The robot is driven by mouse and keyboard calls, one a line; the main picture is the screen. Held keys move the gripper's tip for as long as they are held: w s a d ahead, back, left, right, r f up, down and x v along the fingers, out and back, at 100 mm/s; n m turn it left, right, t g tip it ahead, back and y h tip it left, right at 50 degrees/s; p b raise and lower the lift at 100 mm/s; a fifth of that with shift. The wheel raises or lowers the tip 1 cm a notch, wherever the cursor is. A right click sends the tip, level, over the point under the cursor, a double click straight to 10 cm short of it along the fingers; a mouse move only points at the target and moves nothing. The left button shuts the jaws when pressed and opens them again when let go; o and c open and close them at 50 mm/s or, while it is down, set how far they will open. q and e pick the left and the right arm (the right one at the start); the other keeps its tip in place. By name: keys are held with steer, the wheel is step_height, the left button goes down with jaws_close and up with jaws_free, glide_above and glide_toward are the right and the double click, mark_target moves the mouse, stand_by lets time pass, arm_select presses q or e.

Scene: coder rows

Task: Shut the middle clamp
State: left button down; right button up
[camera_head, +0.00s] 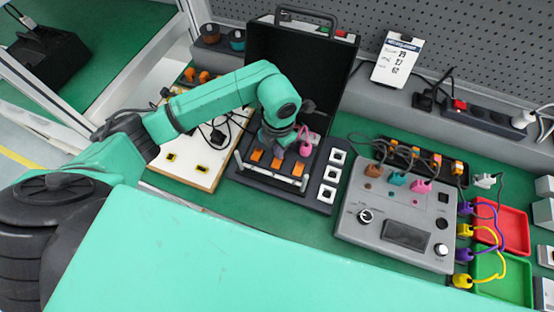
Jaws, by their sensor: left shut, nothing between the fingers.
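Three orange clamps stand in a row on the dark fixture plate (315,202) by the open black case. They are the left clamp (256,155), the middle clamp (277,162) and the right clamp (298,169). My left arm reaches in from the left, and my left gripper (276,142) points down just behind the middle clamp. It is shut and empty. The gap between its fingertips and the middle clamp is too small to judge. I cannot tell how far each clamp's lever is closed. A pink plug (305,149) is right of the gripper. My right gripper does not show.
The open black case (330,85) rises behind the clamps. A white board (200,157) with cables lies left. A grey control box (395,222) with plugs stands right, beside a red tray (513,228) and a green tray (515,283). Green bench shows between plate and box.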

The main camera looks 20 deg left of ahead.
arm_select(q)
steer(key=shift+f+b, duration=0.65)
steer(key=shift+f, duration=0.1)
steer(key=shift+r+p, duration=2.3)
steer(key=shift+r, duration=1.3)
steer(key=shift+s+f, duration=0.1)
steer(key=shift+f, duration=0.05)
